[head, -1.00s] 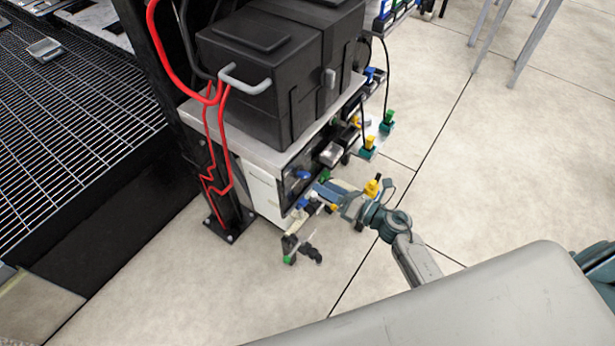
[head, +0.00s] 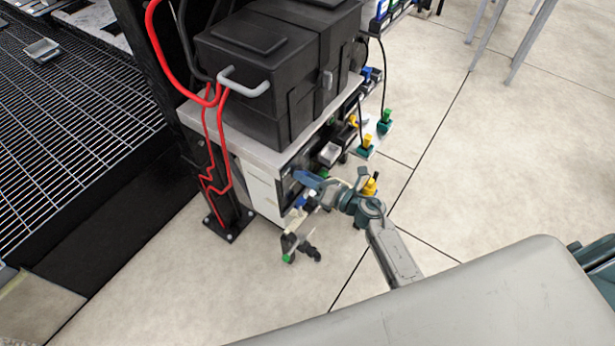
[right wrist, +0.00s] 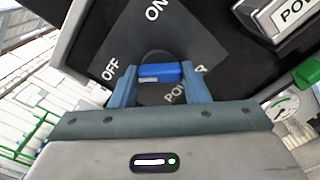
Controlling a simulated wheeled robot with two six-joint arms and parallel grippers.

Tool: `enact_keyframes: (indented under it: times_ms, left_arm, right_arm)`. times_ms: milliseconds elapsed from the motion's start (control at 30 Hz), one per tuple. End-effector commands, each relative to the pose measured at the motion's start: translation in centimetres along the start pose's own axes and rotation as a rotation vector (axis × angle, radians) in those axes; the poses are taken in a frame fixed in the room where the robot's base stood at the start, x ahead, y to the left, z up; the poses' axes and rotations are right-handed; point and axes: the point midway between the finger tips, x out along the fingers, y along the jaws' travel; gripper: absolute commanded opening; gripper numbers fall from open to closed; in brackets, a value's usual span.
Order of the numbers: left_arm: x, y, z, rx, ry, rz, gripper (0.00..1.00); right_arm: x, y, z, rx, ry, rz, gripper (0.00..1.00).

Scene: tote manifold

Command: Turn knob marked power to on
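The power knob (right wrist: 160,73) is a blue bar-shaped handle on a dark panel. In the right wrist view its bar lies crosswise, with one end toward the OFF mark (right wrist: 110,69). The ON mark (right wrist: 156,10) is above, and the POWER label (right wrist: 185,85) is partly hidden by a finger. My right gripper (right wrist: 160,80) is open, with one finger close beside each end of the knob; whether they touch it I cannot tell. In the head view my right gripper (head: 308,181) is at the cabinet's front panel and hides the knob. My left gripper is not in view.
A black case with a grey handle (head: 245,82) stands on the cabinet (head: 262,190). Red cables (head: 209,150) run down a black post on the left. Yellow and green fittings (head: 367,143) stick out to the right. Floor in front is open.

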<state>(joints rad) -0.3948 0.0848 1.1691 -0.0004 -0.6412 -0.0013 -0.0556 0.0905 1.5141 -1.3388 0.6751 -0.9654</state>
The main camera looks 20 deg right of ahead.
Motion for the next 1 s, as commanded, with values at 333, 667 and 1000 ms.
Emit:
enact_keyframes:
  times_ms: [333, 667, 1000]
  left_arm:
    - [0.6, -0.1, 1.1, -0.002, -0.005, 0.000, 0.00]
    - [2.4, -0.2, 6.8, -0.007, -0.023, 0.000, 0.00]
    - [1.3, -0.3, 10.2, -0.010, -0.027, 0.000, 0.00]
  right_arm:
    - [0.0, 0.1, 0.1, 0.051, 0.000, -0.001, 0.19]
    - [0.0, 0.3, 0.2, 0.281, 0.001, -0.001, 0.19]
    - [0.0, 0.3, 0.3, 0.605, 0.000, -0.001, 0.19]
